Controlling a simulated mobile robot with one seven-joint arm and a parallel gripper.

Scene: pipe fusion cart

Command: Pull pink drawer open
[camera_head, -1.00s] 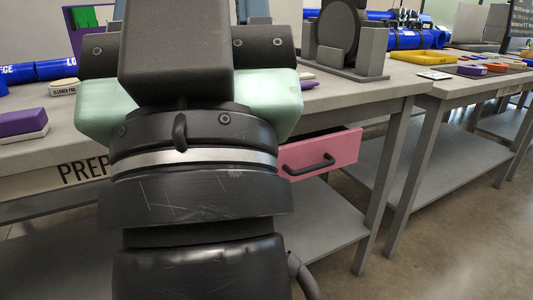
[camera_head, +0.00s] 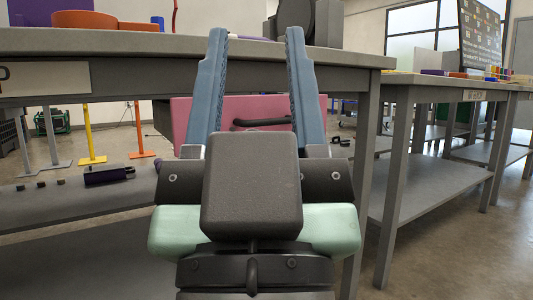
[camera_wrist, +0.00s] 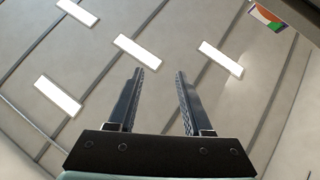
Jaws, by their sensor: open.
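The pink drawer (camera_head: 280,111) hangs under the grey workbench in the head view, its front facing me. Its dark bar handle (camera_head: 262,122) shows between my fingers, its lower edge close above my gripper's body in the picture. My gripper (camera_head: 256,40) is open and empty, its two blue-grey fingers pointing up, one on either side of the handle in the picture. Gripper and arm hide part of the drawer front. In the wrist view my open fingers (camera_wrist: 158,75) have only ceiling between them, with no drawer in sight.
The grey workbench top (camera_head: 130,43) runs above the drawer, with an orange and purple object (camera_head: 85,19) on it. A lower shelf (camera_head: 75,207) holds small dark parts. A second bench (camera_head: 440,85) stands to the right, with bare floor between.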

